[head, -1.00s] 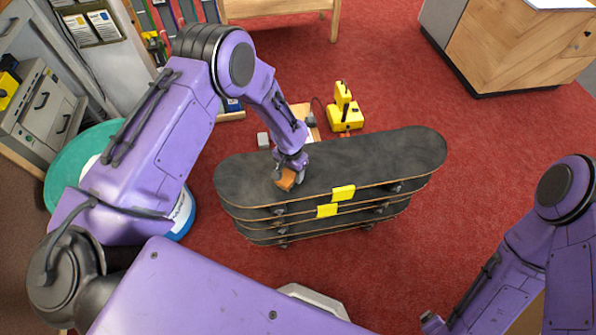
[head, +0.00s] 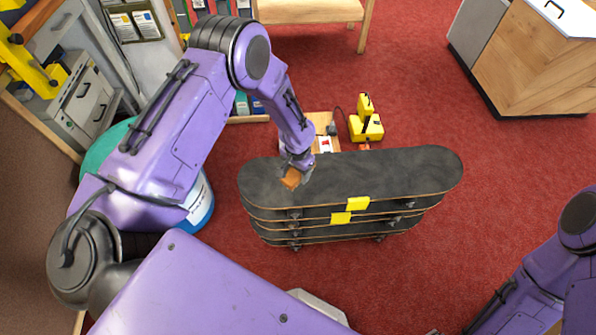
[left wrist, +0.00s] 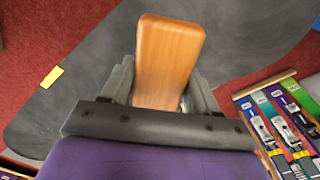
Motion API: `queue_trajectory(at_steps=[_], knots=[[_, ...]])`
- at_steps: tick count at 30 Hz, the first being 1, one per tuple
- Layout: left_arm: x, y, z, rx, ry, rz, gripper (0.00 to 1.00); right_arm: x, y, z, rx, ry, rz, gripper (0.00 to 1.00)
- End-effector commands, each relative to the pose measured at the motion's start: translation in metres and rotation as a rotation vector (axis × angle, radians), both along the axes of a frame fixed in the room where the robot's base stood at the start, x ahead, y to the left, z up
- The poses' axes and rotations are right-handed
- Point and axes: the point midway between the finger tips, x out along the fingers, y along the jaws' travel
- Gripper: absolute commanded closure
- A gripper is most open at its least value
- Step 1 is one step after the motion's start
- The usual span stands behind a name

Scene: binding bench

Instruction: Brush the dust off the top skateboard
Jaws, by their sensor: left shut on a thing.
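A stack of several dark skateboards stands on the red floor, with the top skateboard (head: 390,175) lying flat, its dark grey face up. My left gripper (head: 296,170) is over the left part of the top board. It is shut on the orange-brown wooden handle of a brush (head: 291,179). In the left wrist view the wooden brush (left wrist: 168,60) sits between the fingers above the grey board (left wrist: 80,90). The bristles are hidden, so I cannot tell whether they touch the board. My right arm shows at the lower right, but its gripper is out of view.
Yellow tags (head: 358,203) hang on the boards' near edge. A yellow device (head: 366,125) and a small wooden board (head: 322,125) are behind the stack. A white-and-blue bucket (head: 200,205) stands to its left. A wooden cabinet (head: 535,70) is at the back right. Red floor is clear right of the stack.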

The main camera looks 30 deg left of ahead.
Motion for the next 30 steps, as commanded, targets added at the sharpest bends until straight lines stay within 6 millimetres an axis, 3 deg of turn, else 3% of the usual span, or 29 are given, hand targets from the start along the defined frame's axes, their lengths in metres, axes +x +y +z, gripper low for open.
queue_trajectory(at_steps=[3,9,30], knots=[[-0.001,0.002,0.016,0.0,0.0,0.004,0.69,0.0,0.0,0.014,0.0,0.0,0.0,0.15],[-0.002,0.004,0.027,0.0,0.0,0.007,0.69,0.0,0.0,0.024,0.0,0.0,0.0,0.15],[-0.002,0.001,0.034,-0.003,-0.004,0.016,0.69,0.0,0.0,0.025,0.0,0.0,0.0,0.15]])
